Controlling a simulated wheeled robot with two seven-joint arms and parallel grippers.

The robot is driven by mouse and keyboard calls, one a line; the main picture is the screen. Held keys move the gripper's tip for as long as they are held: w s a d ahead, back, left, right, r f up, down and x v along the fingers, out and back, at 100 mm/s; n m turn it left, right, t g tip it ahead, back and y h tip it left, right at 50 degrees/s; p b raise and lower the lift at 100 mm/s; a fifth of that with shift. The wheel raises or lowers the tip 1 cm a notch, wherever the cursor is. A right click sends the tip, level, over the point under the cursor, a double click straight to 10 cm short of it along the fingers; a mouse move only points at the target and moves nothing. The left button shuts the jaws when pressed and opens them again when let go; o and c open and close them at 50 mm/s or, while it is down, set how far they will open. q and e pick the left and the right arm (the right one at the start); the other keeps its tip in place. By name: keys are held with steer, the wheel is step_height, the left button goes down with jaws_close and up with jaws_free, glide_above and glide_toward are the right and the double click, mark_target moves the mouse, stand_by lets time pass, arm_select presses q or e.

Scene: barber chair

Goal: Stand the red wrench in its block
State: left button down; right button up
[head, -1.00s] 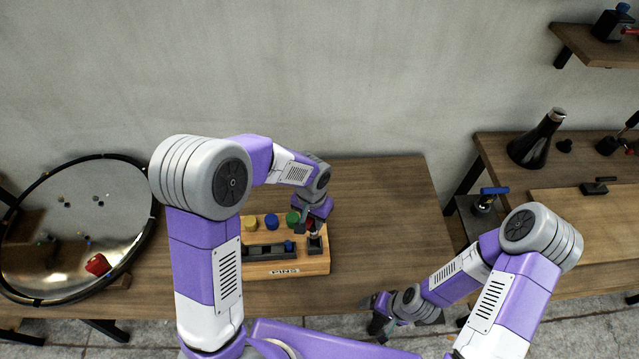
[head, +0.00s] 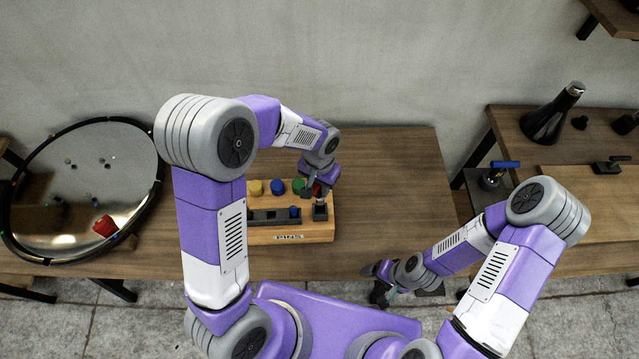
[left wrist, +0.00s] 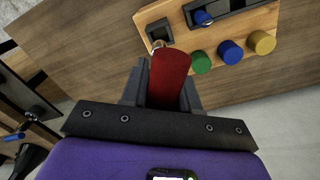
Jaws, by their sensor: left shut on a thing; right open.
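The red wrench (left wrist: 170,78) is held by its red handle between the fingers of my left gripper (left wrist: 162,92). In the head view only a bit of its red (head: 317,188) shows below my left gripper (head: 318,192). Its metal end (left wrist: 158,46) points at the black square block (left wrist: 159,33), which also shows in the head view (head: 320,213) at the right end of the wooden board. The metal end is at the block's near edge in the wrist view; I cannot tell if it is inside the opening. My right gripper (head: 380,284) is open and empty near the table's front edge.
The wooden board (head: 290,237), marked PINS, carries yellow (head: 255,188), blue (head: 277,187) and green (head: 298,186) pegs and a dark slotted tray (head: 268,217) with a small blue piece. A round mirror (head: 80,190) lies left. The table right of the board is clear.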

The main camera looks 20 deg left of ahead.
arm_select(q)
steer(key=shift+f+b, duration=1.75)
steer(key=shift+f, duration=0.5)
steer(key=shift+f+b, duration=1.65)
steer(key=shift+f, duration=0.25)
steer(key=c, duration=0.8)
jaws_free()
step_height(320, 180, up, 8)
steer(key=shift+f+p, duration=0.2)
steer(key=shift+p, duration=0.25)
steer(key=shift+s, duration=0.1)
